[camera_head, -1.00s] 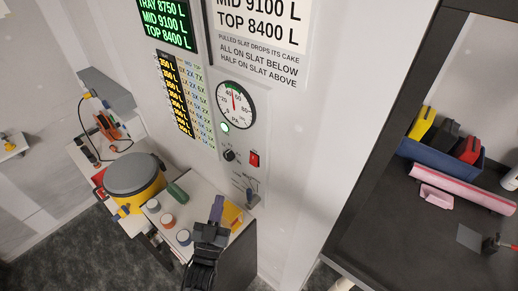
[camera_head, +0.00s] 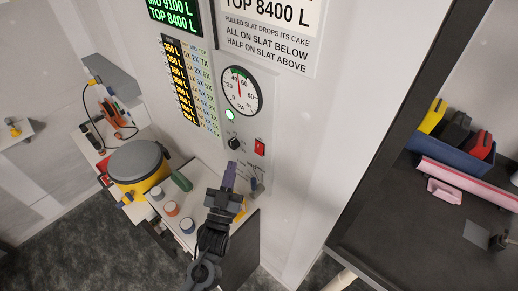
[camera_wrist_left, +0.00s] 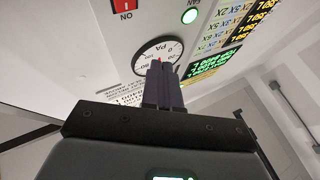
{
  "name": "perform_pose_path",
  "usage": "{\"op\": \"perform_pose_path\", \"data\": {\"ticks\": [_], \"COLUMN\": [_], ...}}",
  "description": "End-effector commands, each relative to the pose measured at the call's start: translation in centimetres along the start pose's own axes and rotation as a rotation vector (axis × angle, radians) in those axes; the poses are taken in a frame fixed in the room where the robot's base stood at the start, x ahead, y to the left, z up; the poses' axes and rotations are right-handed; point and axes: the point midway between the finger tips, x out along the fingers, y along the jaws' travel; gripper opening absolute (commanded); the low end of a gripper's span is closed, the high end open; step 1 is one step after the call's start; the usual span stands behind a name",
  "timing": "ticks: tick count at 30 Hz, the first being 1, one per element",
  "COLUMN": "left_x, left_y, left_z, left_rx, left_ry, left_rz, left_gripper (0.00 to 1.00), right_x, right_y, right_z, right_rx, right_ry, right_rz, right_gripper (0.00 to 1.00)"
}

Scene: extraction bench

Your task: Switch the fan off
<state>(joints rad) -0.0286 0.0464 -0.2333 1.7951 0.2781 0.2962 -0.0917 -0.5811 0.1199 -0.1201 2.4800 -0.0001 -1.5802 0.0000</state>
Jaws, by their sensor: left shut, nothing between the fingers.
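The red rocker switch (camera_head: 260,147) is on the wall panel, below and right of the round gauge (camera_head: 239,90). A green lamp (camera_head: 230,114) is lit; in the left wrist view the lamp (camera_wrist_left: 190,16) has a FAN label. My left gripper (camera_head: 231,166) has its purple fingers shut and empty, pointing up, below and left of the switch. In the left wrist view the closed fingertips (camera_wrist_left: 163,64) overlap the gauge. Contact with the panel cannot be told. My right gripper is not in view.
A black knob (camera_head: 234,143) sits left of the switch, near my fingertips. A yellow vessel with a grey lid (camera_head: 137,160) and several small jars stand on the white bench at left. A dark shelf (camera_head: 400,225) with a blue bin (camera_head: 450,153) is at right.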

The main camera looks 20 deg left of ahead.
Motion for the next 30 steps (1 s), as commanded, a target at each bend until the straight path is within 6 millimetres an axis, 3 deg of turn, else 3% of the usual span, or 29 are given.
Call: {"op": "perform_pose_path", "data": {"ticks": [16, 30], "left_x": [4.2, 5.7], "left_y": [3.1, 4.2], "left_z": [3.3, 4.1], "left_rx": [-0.001, 0.000], "left_ry": [0.001, 0.000], "left_rz": [0.000, 0.000], "left_gripper": [0.00, 0.00], "right_x": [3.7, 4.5], "right_y": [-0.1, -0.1], "right_z": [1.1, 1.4], "right_rx": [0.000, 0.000], "right_ry": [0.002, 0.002], "right_rz": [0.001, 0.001], "right_gripper": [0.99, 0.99]}}
